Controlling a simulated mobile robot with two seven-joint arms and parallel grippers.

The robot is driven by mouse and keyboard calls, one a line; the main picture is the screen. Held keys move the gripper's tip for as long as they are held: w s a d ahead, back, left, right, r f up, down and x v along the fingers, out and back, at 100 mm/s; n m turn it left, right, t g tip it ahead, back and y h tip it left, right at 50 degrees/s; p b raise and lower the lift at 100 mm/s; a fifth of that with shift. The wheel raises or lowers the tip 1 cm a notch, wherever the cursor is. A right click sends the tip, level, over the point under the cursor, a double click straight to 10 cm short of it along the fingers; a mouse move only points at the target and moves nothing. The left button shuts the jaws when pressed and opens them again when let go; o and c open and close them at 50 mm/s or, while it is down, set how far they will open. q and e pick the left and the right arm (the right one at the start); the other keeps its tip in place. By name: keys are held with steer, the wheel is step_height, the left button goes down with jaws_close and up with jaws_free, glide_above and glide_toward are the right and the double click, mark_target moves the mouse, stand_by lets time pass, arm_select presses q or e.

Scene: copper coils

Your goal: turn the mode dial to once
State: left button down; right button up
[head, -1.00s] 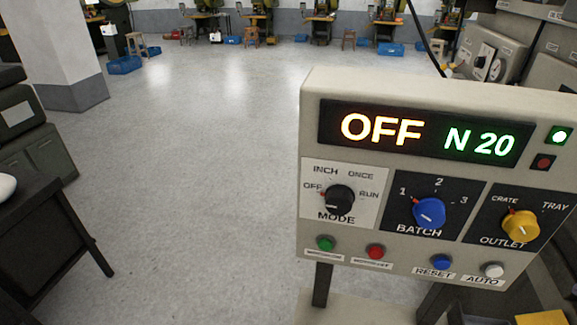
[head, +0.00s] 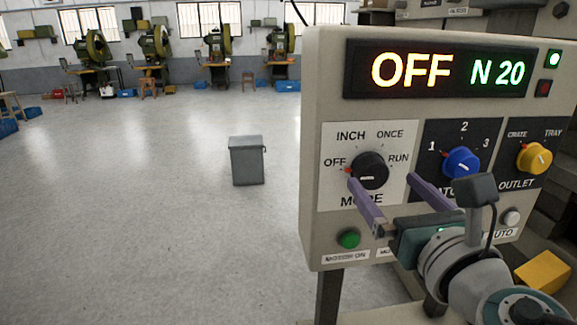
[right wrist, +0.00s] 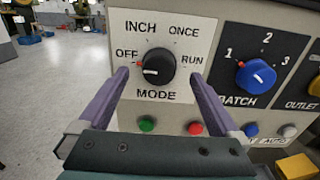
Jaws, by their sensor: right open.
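The black mode dial (head: 370,170) is on the white MODE plate of the control panel, among the marks OFF, INCH, ONCE and RUN. Its red pointer is at OFF, and the display (head: 450,69) reads OFF and N 20. The dial also shows in the right wrist view (right wrist: 158,67). My right gripper (head: 392,182) is open, its two purple fingers reaching toward the panel. In the right wrist view its fingertips (right wrist: 160,74) stand left and right of the dial, apart from it, with nothing between them. My left gripper is not in view.
The blue batch dial (head: 462,163) and yellow outlet dial (head: 533,158) sit to the right on the panel. A green button (head: 348,239) is below the mode dial. A grey bin (head: 247,160) stands on the open floor to the left.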

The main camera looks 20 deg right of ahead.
mark_target(376, 173)
steer(key=shift+x, duration=1.95)
steer(key=shift+c, duration=1.3)
steer(key=c, duration=1.1)
